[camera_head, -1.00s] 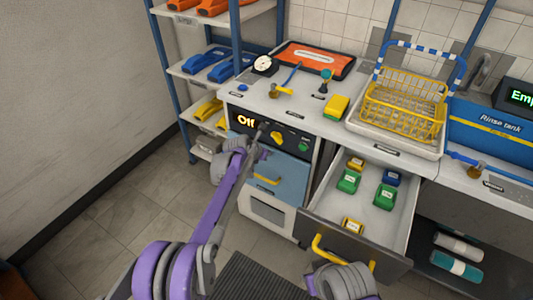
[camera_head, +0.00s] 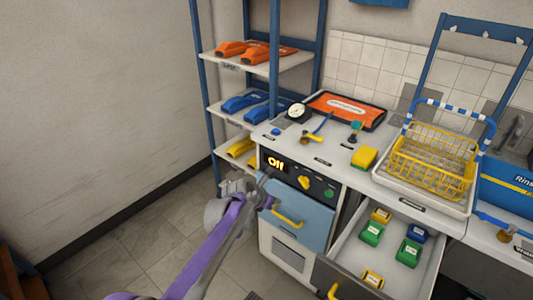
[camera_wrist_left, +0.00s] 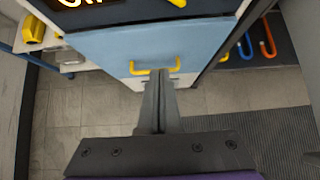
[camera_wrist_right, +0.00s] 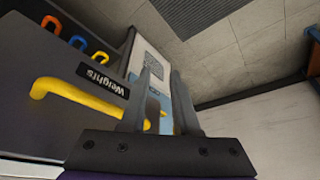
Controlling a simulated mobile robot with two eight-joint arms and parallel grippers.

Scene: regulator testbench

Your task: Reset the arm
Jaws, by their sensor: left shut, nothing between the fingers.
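My left gripper (camera_head: 269,176) is shut and empty in front of the blue oven-like door (camera_head: 298,215) with a yellow handle (camera_head: 288,219). In the left wrist view its closed fingers (camera_wrist_left: 161,76) overlap the yellow handle (camera_wrist_left: 138,69); I cannot tell whether they touch it. My right gripper shows only in the right wrist view (camera_wrist_right: 164,72). Its fingers are apart with nothing seen held, beside the yellow handle (camera_wrist_right: 85,95) of the drawer front labelled "Weights". The panel display (camera_head: 276,163) above the door reads "Off".
The weights drawer (camera_head: 350,245) is open, with several yellow, green and blue blocks inside. The bench top carries a gauge (camera_head: 297,112), a yellow block (camera_head: 364,158) and a yellow wire basket (camera_head: 433,165). A shelf rack (camera_head: 250,65) stands at left. Open floor lies in front.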

